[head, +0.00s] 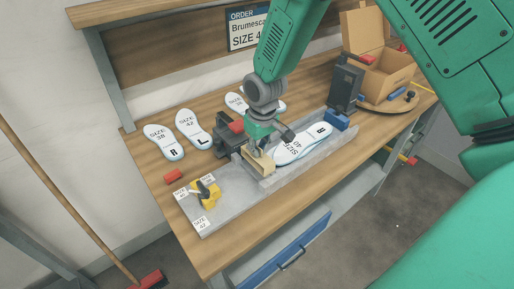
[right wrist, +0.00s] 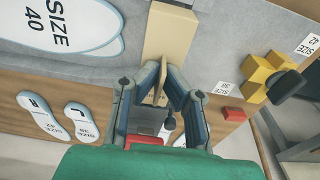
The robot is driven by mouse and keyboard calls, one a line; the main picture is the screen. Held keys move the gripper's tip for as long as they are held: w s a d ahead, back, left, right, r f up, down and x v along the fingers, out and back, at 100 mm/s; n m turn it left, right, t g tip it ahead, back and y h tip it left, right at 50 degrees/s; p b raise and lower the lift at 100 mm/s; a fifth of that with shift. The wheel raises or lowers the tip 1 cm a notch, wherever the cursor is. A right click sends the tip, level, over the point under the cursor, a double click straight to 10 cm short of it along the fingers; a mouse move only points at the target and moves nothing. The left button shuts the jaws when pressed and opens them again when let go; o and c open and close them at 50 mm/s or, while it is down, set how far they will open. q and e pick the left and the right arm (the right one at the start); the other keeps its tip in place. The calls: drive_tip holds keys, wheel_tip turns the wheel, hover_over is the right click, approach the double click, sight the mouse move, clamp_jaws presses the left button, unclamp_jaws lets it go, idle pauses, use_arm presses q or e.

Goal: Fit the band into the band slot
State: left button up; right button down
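The band, a tan, cardboard-coloured piece (head: 262,165), stands on the grey tray (head: 222,205) at the near-left end of a white insole marked SIZE 40 (head: 300,143). In the right wrist view the band (right wrist: 168,35) is a long tan strip reaching up from between my fingertips. My right gripper (head: 256,150) is over the band; in the wrist view its two fingers (right wrist: 163,75) close on either side of it. The band's lower edge is partly hidden, and I cannot make out the band slot. My left gripper is not in view.
A yellow clamp-like piece (head: 205,193) and size labels lie at the tray's near-left end. Loose insoles (head: 193,128) lie at the back left. An open carton (head: 383,70) stands at right.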

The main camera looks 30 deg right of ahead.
drive_tip(key=shift+f, duration=0.1)
drive_tip(key=shift+a, duration=0.8)
drive_tip(key=shift+d+f, duration=0.3)
drive_tip(key=shift+d, duration=0.2)
drive_tip(key=shift+d+f, duration=0.1)
drive_tip(key=shift+d, duration=0.15)
drive_tip(key=shift+a+r, duration=0.3)
drive_tip(key=shift+a, duration=0.35)
drive_tip(key=shift+d, duration=0.65)
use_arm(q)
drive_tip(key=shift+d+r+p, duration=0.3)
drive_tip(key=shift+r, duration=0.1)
use_arm(e)
drive_tip(key=shift+d, duration=0.1)
